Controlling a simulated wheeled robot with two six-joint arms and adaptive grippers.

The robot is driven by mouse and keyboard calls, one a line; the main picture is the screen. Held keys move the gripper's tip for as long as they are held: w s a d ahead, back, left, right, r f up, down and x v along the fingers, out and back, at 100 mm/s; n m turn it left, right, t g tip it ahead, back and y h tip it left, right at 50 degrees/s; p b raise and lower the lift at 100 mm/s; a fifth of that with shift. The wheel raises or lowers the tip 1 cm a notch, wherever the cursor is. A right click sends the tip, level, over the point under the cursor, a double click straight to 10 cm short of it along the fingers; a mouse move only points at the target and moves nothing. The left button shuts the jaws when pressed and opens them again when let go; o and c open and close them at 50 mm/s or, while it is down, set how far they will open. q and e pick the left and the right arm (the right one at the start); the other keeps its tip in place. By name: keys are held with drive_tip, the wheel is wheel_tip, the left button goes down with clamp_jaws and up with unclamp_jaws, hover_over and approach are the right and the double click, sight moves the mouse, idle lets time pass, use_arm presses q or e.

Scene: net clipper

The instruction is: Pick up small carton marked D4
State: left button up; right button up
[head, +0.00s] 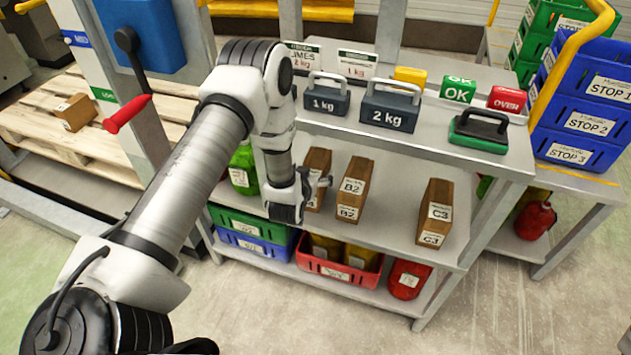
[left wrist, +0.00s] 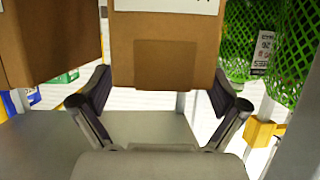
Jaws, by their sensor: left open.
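A brown carton (head: 319,163) stands on the middle shelf, partly hidden by my left gripper (head: 306,192); its label is mostly covered, with what looks like a 4 at its edge. In the left wrist view this carton (left wrist: 165,55) stands upright between the two spread fingers of my left gripper (left wrist: 160,92), with gaps beside it. The jaws are open and not closed on it. Cartons marked B2 (head: 354,187) and C3 (head: 434,212) stand to the right on the same shelf. I cannot read D4 on any carton. My right gripper is not in view.
Green net bags (left wrist: 255,45) stand close right of the fingers, and another carton (left wrist: 45,45) is close left. The upper shelf (head: 440,125) with 1 kg (head: 325,103) and 2 kg (head: 390,110) weights lies above. A small carton (head: 74,112) lies on the pallet.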

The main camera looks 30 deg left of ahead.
use_arm(q)
drive_tip(key=x, duration=0.2)
drive_tip(key=shift+w+a+f, duration=0.1)
drive_tip(key=shift+w+f, duration=0.1)
drive_tip(key=shift+r, duration=0.1)
drive_tip(key=c, duration=1.5)
clamp_jaws()
drive_tip(key=shift+r, duration=0.2)
